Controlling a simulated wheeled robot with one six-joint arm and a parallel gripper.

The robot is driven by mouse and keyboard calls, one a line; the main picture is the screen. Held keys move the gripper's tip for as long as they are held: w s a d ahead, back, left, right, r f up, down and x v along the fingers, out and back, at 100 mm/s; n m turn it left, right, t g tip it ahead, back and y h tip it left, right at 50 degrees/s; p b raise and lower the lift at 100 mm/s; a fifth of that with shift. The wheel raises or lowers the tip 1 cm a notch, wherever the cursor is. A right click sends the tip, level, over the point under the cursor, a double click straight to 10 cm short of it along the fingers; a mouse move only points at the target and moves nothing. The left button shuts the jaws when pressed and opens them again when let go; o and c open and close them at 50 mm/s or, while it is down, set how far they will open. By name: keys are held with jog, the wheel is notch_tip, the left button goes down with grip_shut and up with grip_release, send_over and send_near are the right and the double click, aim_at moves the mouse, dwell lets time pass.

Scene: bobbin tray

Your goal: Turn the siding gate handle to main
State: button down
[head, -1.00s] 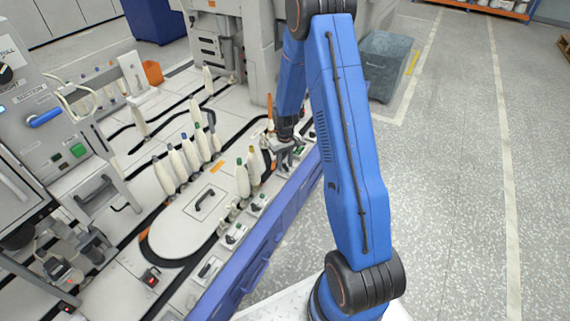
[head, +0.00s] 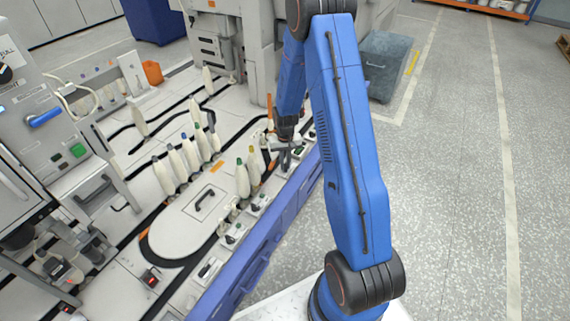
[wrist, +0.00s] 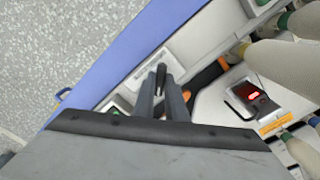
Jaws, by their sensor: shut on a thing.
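The siding gate handle (wrist: 161,74) is a small black lever in the wrist view, its tip showing between and just past my two grey fingers. My gripper (wrist: 162,92) is shut on it. In the head view my gripper (head: 286,150) is low at the right edge of the machine top, and the handle is hidden behind it. A black and orange bar (wrist: 206,76), which looks like the gate, lies right beside the fingers in the wrist view. Which setting the handle points to cannot be read.
Several cream bobbins with coloured tips stand on the tracks, such as the green-tipped one (head: 242,180) left of my gripper. A small box with a red display (wrist: 251,96) is right of the fingers. The blue machine edge (wrist: 120,60) borders open floor.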

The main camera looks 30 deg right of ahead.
jog(key=m, duration=0.4)
jog(key=shift+d+m, duration=0.1)
jog(key=shift+m, duration=1.7)
jog(key=c, duration=1.8)
grip_release()
jog(key=shift+s, duration=0.1)
notch_tip(320, 180, up, 18)
jog(key=shift+f, duration=0.25)
